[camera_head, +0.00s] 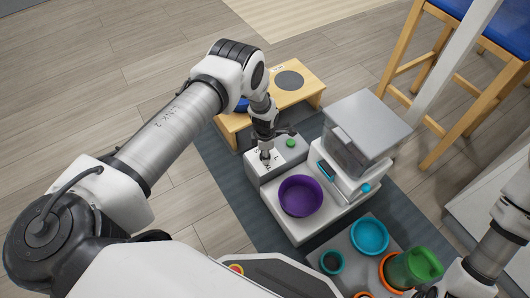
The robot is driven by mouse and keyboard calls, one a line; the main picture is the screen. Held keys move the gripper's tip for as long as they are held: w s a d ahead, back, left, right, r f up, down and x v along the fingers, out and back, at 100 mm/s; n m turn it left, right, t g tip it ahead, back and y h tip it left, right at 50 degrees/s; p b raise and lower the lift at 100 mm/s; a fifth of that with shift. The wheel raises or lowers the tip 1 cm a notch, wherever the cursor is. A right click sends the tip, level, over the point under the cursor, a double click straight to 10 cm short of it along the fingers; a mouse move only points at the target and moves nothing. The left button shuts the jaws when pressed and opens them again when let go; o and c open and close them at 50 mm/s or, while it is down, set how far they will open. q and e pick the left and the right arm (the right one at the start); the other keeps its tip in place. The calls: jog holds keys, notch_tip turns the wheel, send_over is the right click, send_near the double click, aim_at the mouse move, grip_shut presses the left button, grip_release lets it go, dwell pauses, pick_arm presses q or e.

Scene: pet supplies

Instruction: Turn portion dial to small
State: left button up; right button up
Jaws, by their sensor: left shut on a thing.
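The pet feeder (322,205) is a white unit on the dark mat, with a clear hopper (352,140) and a purple bowl (300,196). Its white control panel (252,166) is at the left and carries a green button (290,143). My left gripper (266,156) points down onto this panel, left of the green button, and is shut on the portion dial. The dial is mostly hidden by the fingers, and its setting cannot be read. Part of my right arm shows at the lower right, but its gripper is outside the view.
A wooden stand (310,92) with round openings is behind the panel. A grey tray (345,243) in front holds a blue bowl (370,236), a small teal cup (332,262) and a green cup (413,268). A wooden chair (455,125) stands at the right. Open floor lies left.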

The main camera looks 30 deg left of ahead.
pick_arm(q)
jog(key=n, duration=0.4)
jog(key=shift+n, duration=0.4)
dwell(0.4)
jog(key=o, duration=1.1)
notch_tip(320, 180, up, 12)
